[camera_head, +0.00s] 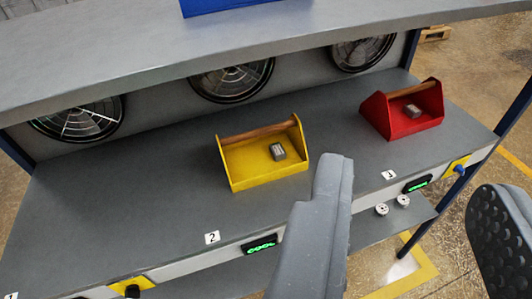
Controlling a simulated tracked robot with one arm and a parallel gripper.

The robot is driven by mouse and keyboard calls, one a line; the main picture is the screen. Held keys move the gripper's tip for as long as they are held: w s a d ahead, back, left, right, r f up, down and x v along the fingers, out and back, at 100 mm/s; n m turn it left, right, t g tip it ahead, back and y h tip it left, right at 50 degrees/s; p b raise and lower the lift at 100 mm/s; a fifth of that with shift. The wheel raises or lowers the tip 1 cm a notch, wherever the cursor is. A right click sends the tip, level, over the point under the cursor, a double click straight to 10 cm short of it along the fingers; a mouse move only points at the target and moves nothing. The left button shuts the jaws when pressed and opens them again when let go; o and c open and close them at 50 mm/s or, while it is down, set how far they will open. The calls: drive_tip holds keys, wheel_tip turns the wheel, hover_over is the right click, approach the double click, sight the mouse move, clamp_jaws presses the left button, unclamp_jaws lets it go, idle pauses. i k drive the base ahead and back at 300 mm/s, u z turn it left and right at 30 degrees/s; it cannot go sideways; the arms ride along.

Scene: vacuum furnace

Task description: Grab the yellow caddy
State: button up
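The yellow caddy (262,155) is an open tray with a wooden bar handle between its two raised ends. It sits on the grey shelf at spot 2, left of the middle, with a small grey block (277,151) in it. My gripper (412,205) is open, its two grey fingers wide apart in the foreground at the lower right. Nothing is between the fingers. The left finger is close to the caddy's right side in the picture, but appears nearer to the camera and apart from it.
A red caddy (403,109) with a wooden handle and grey block stands on the shelf at spot 3. An upper shelf (130,62) overhangs the back, with several round fans behind. Displays reading COOL line the front edge. Two small white round pieces (382,209) sit on a lower ledge. The shelf's left part is clear.

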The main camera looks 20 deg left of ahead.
sight(248, 162)
drive_tip(key=z, duration=2.2)
drive_tip(key=i, duration=1.1)
drive_tip(key=u, duration=3)
drive_tip(key=i, duration=0.55)
drive_tip(key=z, duration=0.1)
